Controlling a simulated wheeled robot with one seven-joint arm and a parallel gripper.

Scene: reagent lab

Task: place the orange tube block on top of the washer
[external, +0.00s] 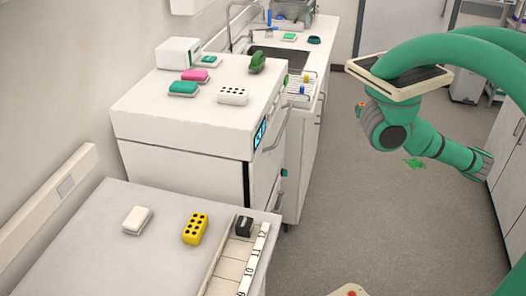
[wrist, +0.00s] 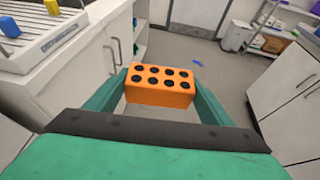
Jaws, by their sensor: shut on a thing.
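The orange tube block (wrist: 159,93), with dark round holes on its top, is between the two green fingers of my gripper (wrist: 158,100) in the wrist view. The gripper is shut on it and holds it above the floor. In the external view a small orange patch (external: 359,106) shows beside my wrist joint; the rest of the gripper is mostly hidden there. A white appliance with a blue display, which looks like the washer (external: 150,112), stands left of my arm. The block is well apart from it.
On the washer top are a white box (external: 177,52), a pink item (external: 195,76), a teal item (external: 183,88), a white holed block (external: 233,96) and a green object (external: 257,62). Its front top is clear. A nearer counter holds a yellow block (external: 195,228).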

